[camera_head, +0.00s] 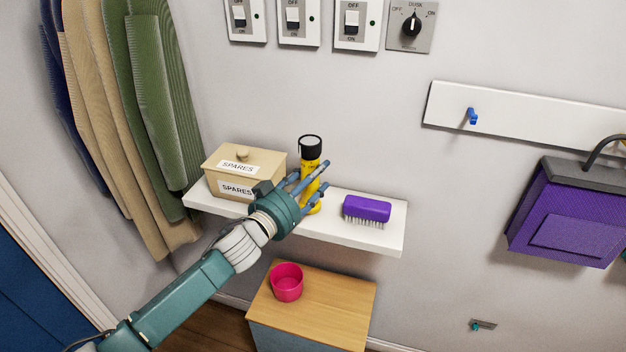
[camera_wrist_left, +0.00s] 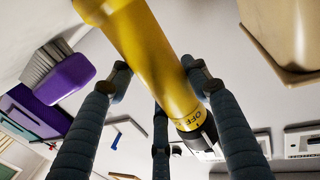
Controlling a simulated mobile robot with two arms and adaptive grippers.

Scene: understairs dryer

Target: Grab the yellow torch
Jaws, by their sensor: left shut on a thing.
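The yellow torch (camera_head: 309,171) with a black top is at the middle of the white shelf (camera_head: 386,236), close to upright. I cannot tell whether its base touches the shelf. My left gripper (camera_head: 312,181) is shut on the torch's body, with its blue-grey fingers around it. In the left wrist view the torch (camera_wrist_left: 150,58) runs between the fingers, and part of an "OFF" marking shows near its dark end. The fingers hide part of the torch in the head view. My right gripper is not in view.
A beige "SPARES" box (camera_head: 262,164) stands left of the torch and a purple brush (camera_head: 367,208) to its right. Below is a wooden cabinet (camera_head: 337,302) with a pink cup (camera_head: 286,283). Coats (camera_head: 160,100) hang at left. Switches (camera_head: 357,22) are on the wall above.

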